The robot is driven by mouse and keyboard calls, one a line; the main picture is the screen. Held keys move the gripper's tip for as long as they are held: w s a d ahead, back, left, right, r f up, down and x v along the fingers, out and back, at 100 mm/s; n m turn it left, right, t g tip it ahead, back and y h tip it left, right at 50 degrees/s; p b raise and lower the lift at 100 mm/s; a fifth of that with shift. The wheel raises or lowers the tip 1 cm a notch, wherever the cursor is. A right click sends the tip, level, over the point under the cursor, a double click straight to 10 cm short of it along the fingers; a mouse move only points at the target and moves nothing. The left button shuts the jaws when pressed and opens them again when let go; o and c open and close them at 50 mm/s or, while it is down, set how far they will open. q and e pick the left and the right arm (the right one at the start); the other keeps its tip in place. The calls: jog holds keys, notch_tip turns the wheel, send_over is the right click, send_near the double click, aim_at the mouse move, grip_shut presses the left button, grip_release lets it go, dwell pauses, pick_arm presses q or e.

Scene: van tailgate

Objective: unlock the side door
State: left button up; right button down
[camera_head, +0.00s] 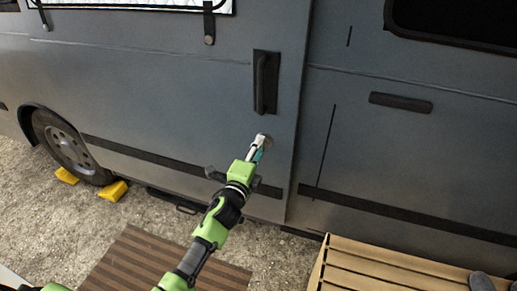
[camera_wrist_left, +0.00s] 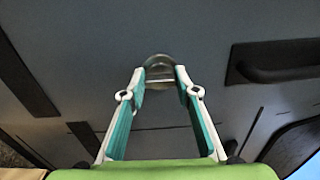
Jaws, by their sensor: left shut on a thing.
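The grey side door (camera_head: 190,100) of the van has a black upright handle (camera_head: 265,82). Below the handle is a small round metal lock (camera_wrist_left: 158,62), partly covered by my fingers in the head view. My left gripper (camera_head: 259,146) reaches up to the lock. In the left wrist view, my left gripper (camera_wrist_left: 160,78) has its teal-padded fingers on either side of a small metal piece at the lock and is shut on it. Whether this piece is a key or part of the lock is too small to tell. My right gripper is not in view.
A striped brown mat (camera_head: 150,262) lies on the gravel below the door. A wooden slatted platform (camera_head: 375,268) stands at the lower right. Yellow wheel chocks (camera_head: 113,190) sit by the wheel (camera_head: 68,146). Another black handle (camera_head: 400,103) is on the panel to the right.

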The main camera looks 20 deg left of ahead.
pick_arm(q)
jog(key=shift+f, duration=0.1)
dwell(0.4)
jog(key=o, duration=1.1)
jog(key=s, duration=1.2)
jog(key=shift+a, duration=0.2)
